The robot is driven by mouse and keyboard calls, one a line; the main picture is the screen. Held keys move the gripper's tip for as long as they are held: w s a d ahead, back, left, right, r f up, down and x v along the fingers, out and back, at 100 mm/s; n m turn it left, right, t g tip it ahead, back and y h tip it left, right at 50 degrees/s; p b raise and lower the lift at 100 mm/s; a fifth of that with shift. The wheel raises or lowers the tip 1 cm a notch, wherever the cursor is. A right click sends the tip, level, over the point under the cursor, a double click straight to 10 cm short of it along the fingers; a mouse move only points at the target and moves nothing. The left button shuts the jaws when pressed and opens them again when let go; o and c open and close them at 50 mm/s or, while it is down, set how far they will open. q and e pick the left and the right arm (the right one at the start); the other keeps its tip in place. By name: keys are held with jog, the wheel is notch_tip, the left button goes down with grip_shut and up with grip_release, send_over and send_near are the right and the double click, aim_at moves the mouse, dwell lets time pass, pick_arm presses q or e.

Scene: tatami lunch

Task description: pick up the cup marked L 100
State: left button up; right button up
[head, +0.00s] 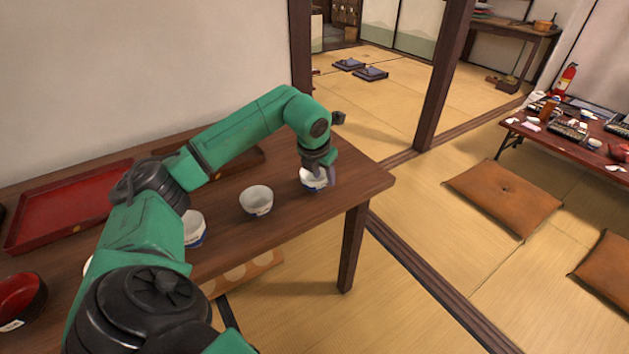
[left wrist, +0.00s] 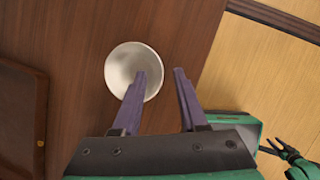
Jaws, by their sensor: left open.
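A white cup with a blue band (head: 313,184) stands near the right end of the dark wooden table. My left gripper (head: 323,177) is over this cup and partly covers it. In the left wrist view the cup's round white mouth (left wrist: 122,66) lies mostly left of the open jaws. One finger of the left gripper (left wrist: 160,72) crosses the cup's right part in the picture, and the other is over bare table. Nothing is held. A second white cup (head: 256,201) stands to the left, and a third cup (head: 194,229) is partly behind my arm. I cannot read the cups' markings.
A red tray (head: 60,208) lies at the table's back left, with a brown tray (head: 240,163) behind my arm. A red-black bowl (head: 20,300) is at the left front. The table's (head: 365,183) right end is bare. Cushions (head: 503,197) lie on the tatami.

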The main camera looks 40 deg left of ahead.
aim_at(315, 180)
pick_arm(q)
jog(key=x, duration=0.3)
jog(key=shift+r, duration=0.2)
grip_shut()
dwell(1.1)
